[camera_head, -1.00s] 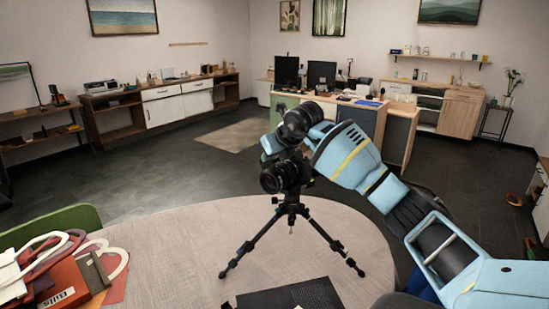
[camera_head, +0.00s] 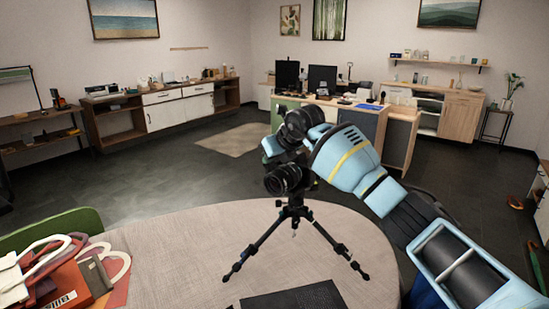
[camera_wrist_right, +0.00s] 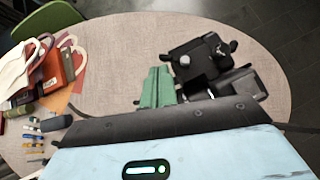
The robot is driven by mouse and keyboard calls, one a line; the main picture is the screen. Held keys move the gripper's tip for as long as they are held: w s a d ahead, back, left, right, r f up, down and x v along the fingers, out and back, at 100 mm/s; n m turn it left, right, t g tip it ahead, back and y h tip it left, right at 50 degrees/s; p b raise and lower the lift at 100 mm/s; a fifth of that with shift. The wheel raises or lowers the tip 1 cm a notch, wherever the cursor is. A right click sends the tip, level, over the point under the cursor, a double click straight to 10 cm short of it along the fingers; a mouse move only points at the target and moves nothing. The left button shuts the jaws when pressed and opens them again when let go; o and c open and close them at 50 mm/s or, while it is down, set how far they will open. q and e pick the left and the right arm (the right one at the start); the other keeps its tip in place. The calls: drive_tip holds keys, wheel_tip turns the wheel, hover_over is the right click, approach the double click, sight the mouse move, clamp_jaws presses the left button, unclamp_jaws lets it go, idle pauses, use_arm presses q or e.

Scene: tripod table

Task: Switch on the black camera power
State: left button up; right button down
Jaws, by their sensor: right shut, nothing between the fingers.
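The black camera (camera_head: 283,180) stands upright on a black tripod (camera_head: 295,212) on the round table (camera_head: 190,265). Its lens faces my head. In the right wrist view the camera and tripod head (camera_wrist_right: 203,62) show beyond the gripper. My right arm comes in from the right, and its gripper (camera_head: 271,146) is at the upper part of the camera. In the right wrist view its green fingers (camera_wrist_right: 157,88) are together and empty, beside the camera. I cannot tell whether they touch it. The power switch cannot be made out. My left gripper is out of view.
Red and white bags (camera_head: 60,275) lie at the table's left, by a green chair (camera_head: 55,228). A flat black object (camera_head: 297,297) lies at the table's front. Small coloured items (camera_wrist_right: 32,128) show in the right wrist view.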

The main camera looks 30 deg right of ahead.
drive_tip(key=shift+d, duration=0.15)
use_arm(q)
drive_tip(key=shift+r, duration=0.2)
use_arm(e)
drive_tip(key=shift+s+d, duration=0.3)
drive_tip(key=shift+d, duration=0.25)
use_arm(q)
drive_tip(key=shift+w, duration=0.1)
use_arm(e)
drive_tip(key=shift+r, duration=0.1)
